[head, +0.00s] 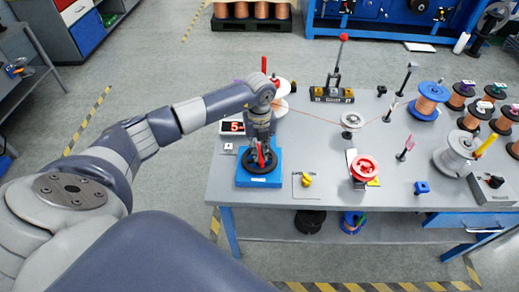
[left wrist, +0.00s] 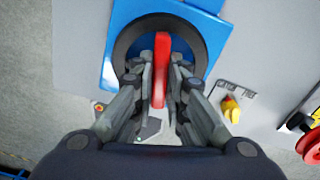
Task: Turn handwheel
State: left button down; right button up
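The handwheel (head: 247,163) is a black wheel on a blue base (head: 258,181) at the table's front left corner. A red grip bar (head: 262,158) stands up across the wheel. My left gripper (head: 261,146) reaches down over the wheel from above. In the left wrist view the wheel (left wrist: 127,41) and the red bar (left wrist: 161,62) lie straight ahead. The fingers (left wrist: 162,90) stand close on both sides of the bar and look shut on it. They hide part of the wheel. My right gripper is in neither view.
A display reading 5 (head: 232,127) stands just behind the wheel. A yellow knob (head: 306,180) and a red spool (head: 364,168) are to its right. A copper spool (head: 428,100) and a lever clamp (head: 333,94) stand farther back. A thin wire crosses the table.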

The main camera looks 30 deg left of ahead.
pick_arm(q)
jog(key=shift+w+f+m+b, duration=0.1)
jog(key=shift+f+m+b, duration=0.05)
jog(key=shift+m+b, duration=1.1)
jog(key=shift+m, duration=1.05)
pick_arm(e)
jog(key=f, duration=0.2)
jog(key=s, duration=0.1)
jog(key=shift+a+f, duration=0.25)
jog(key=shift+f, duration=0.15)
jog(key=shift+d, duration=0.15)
pick_arm(q)
jog(key=c, duration=1.6)
grip_release()
